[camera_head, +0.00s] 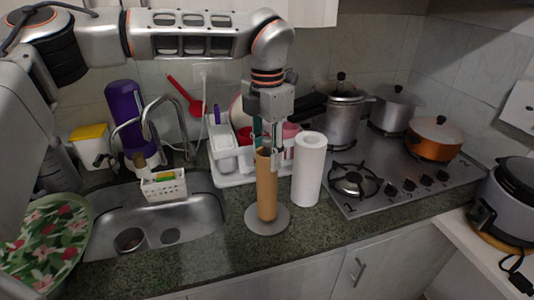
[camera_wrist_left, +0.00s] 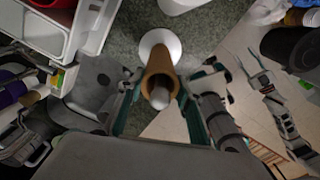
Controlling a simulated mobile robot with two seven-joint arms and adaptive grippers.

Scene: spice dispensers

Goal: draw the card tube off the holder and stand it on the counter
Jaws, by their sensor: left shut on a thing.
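The brown card tube (camera_head: 266,190) stands upright around the holder's rod, its lower end at the round grey holder base (camera_head: 284,221) on the counter. In the left wrist view I look down into the tube (camera_wrist_left: 151,74); the pale rounded tip of the holder rod (camera_wrist_left: 160,98) shows inside its mouth. My left gripper (camera_head: 265,154) comes from above and is shut on the tube's upper end, with a finger on each side in the wrist view (camera_wrist_left: 160,97).
A white paper roll (camera_head: 308,170) stands close right of the tube. A dish rack (camera_head: 232,178) is behind left, the sink (camera_head: 150,225) at left, the stove (camera_head: 400,170) with pots at right. The counter strip (camera_head: 335,228) in front of the roll is bare.

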